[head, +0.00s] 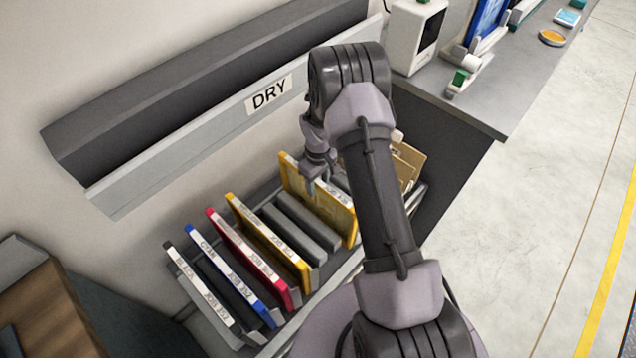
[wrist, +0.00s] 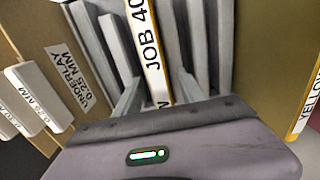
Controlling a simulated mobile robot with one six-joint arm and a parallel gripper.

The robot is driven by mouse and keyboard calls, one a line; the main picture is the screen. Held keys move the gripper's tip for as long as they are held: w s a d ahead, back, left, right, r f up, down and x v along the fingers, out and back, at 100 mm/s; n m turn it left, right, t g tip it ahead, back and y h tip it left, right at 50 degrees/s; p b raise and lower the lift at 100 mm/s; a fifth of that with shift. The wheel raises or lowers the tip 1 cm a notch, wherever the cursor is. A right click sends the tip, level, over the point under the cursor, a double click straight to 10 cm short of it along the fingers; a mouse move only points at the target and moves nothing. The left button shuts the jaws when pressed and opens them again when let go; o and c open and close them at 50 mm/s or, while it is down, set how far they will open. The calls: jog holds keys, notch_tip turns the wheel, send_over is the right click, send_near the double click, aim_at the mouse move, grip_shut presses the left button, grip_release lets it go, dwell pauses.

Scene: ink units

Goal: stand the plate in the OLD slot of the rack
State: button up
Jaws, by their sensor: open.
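A yellow-edged plate (head: 335,212) with a white label stands in the rack (head: 279,334), to the right of several grey dividers. In the wrist view the plate's edge (wrist: 150,55) reads "JOB 40" and more that is cut off. My gripper (head: 316,180) is at the plate's upper edge. In the wrist view my open gripper (wrist: 158,98) has one finger on each side of the plate's edge, with gaps visible. I cannot read an OLD label in either view, so I cannot tell which slot the plate is in.
Black (head: 200,290), cyan (head: 232,278), magenta (head: 255,260) and yellow (head: 270,243) plates stand to the left. Underlay sheets (wrist: 75,75) stand on the other side. A "DRY" rail (head: 215,135) runs above. A grey bench (head: 480,105) is at upper right.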

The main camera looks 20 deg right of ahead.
notch_tip(320, 180, up, 17)
jog(key=p, duration=0.4)
jog(key=shift+p, duration=0.35)
jog(key=shift+r, duration=0.2)
notch_tip(320, 180, up, 5)
jog(key=p, duration=0.3)
jog(key=shift+f+p, duration=0.1)
jog(key=shift+p, duration=0.3)
